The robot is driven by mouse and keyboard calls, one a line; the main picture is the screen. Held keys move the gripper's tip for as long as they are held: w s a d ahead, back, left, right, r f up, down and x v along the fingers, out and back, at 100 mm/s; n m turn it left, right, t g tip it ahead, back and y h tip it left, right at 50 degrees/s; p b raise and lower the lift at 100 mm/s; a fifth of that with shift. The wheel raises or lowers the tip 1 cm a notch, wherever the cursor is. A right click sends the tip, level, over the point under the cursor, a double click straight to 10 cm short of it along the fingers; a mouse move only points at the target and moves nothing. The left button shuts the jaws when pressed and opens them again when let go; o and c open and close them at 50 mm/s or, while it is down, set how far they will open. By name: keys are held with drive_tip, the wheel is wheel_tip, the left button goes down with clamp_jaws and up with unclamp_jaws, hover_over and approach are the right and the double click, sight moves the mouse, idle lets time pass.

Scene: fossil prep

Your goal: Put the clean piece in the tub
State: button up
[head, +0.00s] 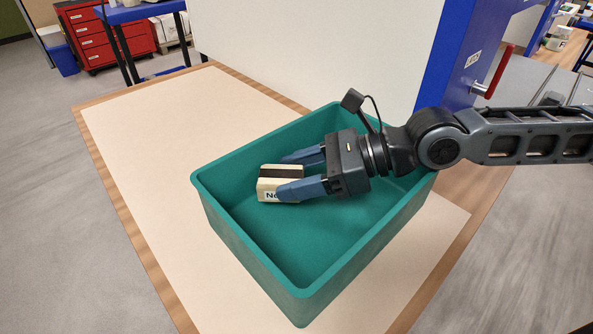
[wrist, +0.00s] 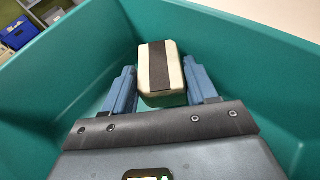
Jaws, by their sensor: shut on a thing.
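A cream block with a dark brown stripe along its top and dark lettering starting "No" on its side is the piece (head: 267,183). It also shows in the wrist view (wrist: 148,68). My gripper (head: 283,174) is shut on it, with one blue finger on each side. The green tub (head: 322,291) stands on the table, and my gripper and the piece are within its rim. In the wrist view the tub's green walls (wrist: 70,70) surround the piece. I cannot tell whether the piece touches the tub floor. The rest of the lettering is hidden by a finger.
The tub stands on a pale mat (head: 140,150) with a wooden border. A white panel (head: 310,50) and a blue post (head: 450,70) with a red handle (head: 500,70) stand behind it. The mat left of the tub is clear.

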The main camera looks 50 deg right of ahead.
sight(292, 174)
drive_tip(key=shift+f, duration=0.25)
drive_tip(key=o, duration=1.3)
drive_tip(key=shift+f, duration=0.2)
drive_tip(key=shift+r, duration=0.55)
drive_tip(key=shift+b+v, duration=0.4)
drive_tip(key=shift+v, duration=2.1)
drive_tip(key=shift+s+d+r, duration=0.25)
drive_tip(key=shift+s+r, duration=0.2)
drive_tip(key=shift+s, duration=0.2)
drive_tip(key=shift+s+d+r, duration=0.3)
drive_tip(key=shift+s, duration=0.05)
